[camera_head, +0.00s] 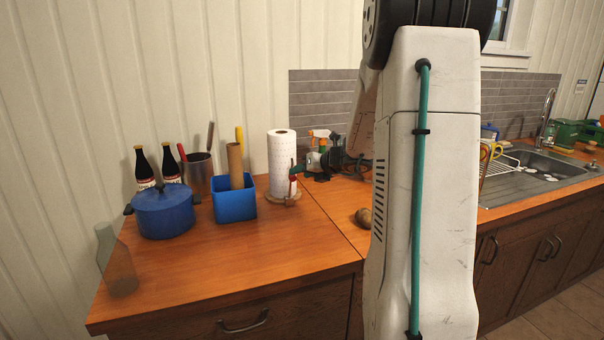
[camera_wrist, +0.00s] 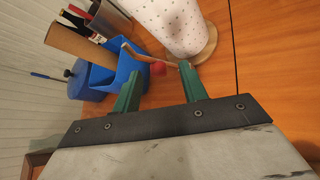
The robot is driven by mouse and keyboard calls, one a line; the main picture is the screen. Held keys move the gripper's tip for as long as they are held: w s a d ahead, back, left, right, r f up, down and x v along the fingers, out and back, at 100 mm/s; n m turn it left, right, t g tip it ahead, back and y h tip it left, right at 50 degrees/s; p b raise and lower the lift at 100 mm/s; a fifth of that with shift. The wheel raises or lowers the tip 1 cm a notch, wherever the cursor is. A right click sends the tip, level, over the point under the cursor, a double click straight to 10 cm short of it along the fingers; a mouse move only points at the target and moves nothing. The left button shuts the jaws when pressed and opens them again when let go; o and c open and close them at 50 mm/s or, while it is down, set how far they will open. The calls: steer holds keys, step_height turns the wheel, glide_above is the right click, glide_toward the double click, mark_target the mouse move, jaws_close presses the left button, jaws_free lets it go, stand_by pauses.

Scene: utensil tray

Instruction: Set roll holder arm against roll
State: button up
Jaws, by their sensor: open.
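The white paper roll (camera_head: 282,160) stands upright on a round wooden holder base (camera_head: 284,201); the roll also fills the top of the wrist view (camera_wrist: 178,22). The thin wooden holder arm (camera_wrist: 148,56) shows beside the roll in the wrist view, with a red knob (camera_wrist: 158,69) close to it. In the head view the red part (camera_head: 293,180) is in front of the roll's right side. My gripper (camera_wrist: 161,70) is open, its green fingers spread on either side of the knob. Whether either finger touches the arm or knob I cannot tell.
A blue box (camera_head: 235,205) with a cardboard tube (camera_head: 236,165) stands left of the roll, close to one finger. A blue pot (camera_head: 162,212), two bottles and a metal utensil cup (camera_head: 198,174) stand farther left. Spray bottles (camera_head: 318,148) are behind.

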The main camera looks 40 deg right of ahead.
steer(key=shift+f, duration=0.15)
steer(key=c, duration=0.5)
steer(key=s+f+m+y, duration=0.1)
steer(key=s, duration=0.1)
steer(key=s+f+m+t+y, duration=0.1)
steer(key=s+f, duration=0.1)
steer(key=s+f+m+t+y, duration=0.1)
steer(key=s+m, duration=0.1)
steer(key=s, duration=0.1)
steer(key=shift+d+f+y, duration=0.2)
steer(key=shift+f+y, duration=0.15)
steer(key=shift+y, duration=0.05)
jaws_close()
steer(key=s+m+t+y, duration=0.2)
steer(key=s+m+t, duration=0.2)
steer(key=s, duration=0.2)
steer(key=w+d+x, duration=0.1)
steer(key=d+x, duration=0.1)
steer(key=x, duration=1)
steer(key=shift+w+d+r, duration=0.15)
steer(key=shift+w+d, duration=0.1)
steer(key=shift+d, duration=0.05)
